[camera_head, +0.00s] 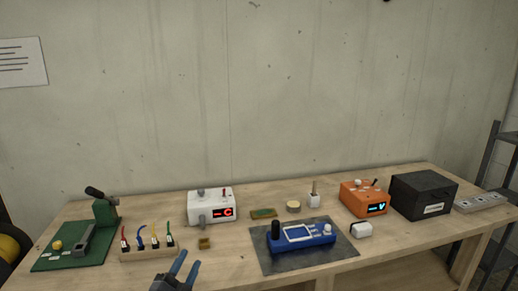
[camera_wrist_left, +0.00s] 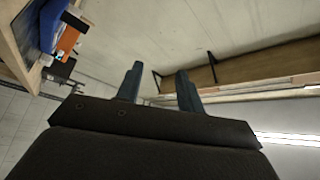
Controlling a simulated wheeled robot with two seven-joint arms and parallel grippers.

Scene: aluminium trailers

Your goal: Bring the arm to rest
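My left gripper (camera_head: 183,267) shows at the lower edge of the head view, in front of the wooden bench (camera_head: 220,262). Its two blue-grey fingers stand apart with nothing between them. In the left wrist view the same gripper (camera_wrist_left: 158,88) has its fingers spread, with an empty gap. It points away from the bench top there, towards the wall and a wooden shelf or beam (camera_wrist_left: 245,72). My right gripper is in neither view.
On the bench stand a green press (camera_head: 104,212), a rack of coloured leads (camera_head: 150,252), a white box with red display (camera_head: 211,205), a blue device (camera_head: 303,238) on a dark mat (camera_head: 340,253), an orange box (camera_head: 362,197) and a black box (camera_head: 424,195). A metal rack (camera_head: 490,160) stands right.

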